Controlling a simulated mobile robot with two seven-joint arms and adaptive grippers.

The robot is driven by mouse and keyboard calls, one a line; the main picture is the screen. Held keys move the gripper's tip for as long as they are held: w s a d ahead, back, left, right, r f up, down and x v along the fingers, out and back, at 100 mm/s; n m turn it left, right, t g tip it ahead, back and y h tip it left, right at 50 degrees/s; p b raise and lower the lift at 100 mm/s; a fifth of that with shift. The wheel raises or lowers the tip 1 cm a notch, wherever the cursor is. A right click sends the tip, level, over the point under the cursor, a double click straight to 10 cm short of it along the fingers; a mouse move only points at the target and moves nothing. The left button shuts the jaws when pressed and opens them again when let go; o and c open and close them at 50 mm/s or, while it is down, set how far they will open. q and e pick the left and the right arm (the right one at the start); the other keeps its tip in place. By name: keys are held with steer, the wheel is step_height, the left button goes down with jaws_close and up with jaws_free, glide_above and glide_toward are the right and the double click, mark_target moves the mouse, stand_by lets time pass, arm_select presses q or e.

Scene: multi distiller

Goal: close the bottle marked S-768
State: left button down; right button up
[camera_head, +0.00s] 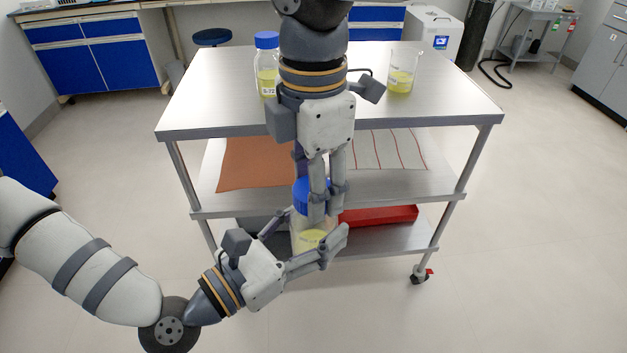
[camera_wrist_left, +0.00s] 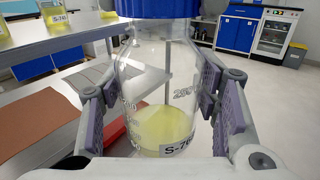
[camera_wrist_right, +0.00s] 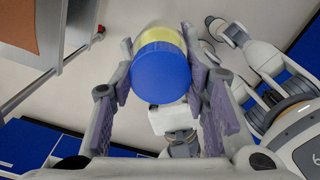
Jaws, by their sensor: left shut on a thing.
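The clear bottle (camera_wrist_left: 150,75) holds yellow liquid and stands upright between my left gripper's (camera_head: 335,248) fingers, which are shut on its body. Its label (camera_wrist_left: 178,152) starts "S-76"; the rest is cut off. A blue cap (camera_head: 302,192) is on top of the bottle, also at the top of the left wrist view (camera_wrist_left: 158,8). Whether it is fully tightened cannot be seen. My right gripper (camera_head: 328,205) points down from above, its fingers on either side of the cap (camera_wrist_right: 162,75) in the right wrist view. Firm contact with the cap is unclear.
Behind is a metal cart (camera_head: 215,98). On its top are another blue-capped bottle (camera_head: 266,70) and a beaker (camera_head: 401,75) of yellow liquid. A brown mat (camera_head: 250,165) and a red tray (camera_head: 385,216) lie on lower shelves. Floor in front is clear.

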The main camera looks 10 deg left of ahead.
steer(key=m, duration=0.7)
steer(key=shift+m, duration=0.4)
steer(key=m, duration=0.8)
steer(key=o, duration=1.3)
steer(key=shift+c, duration=0.2)
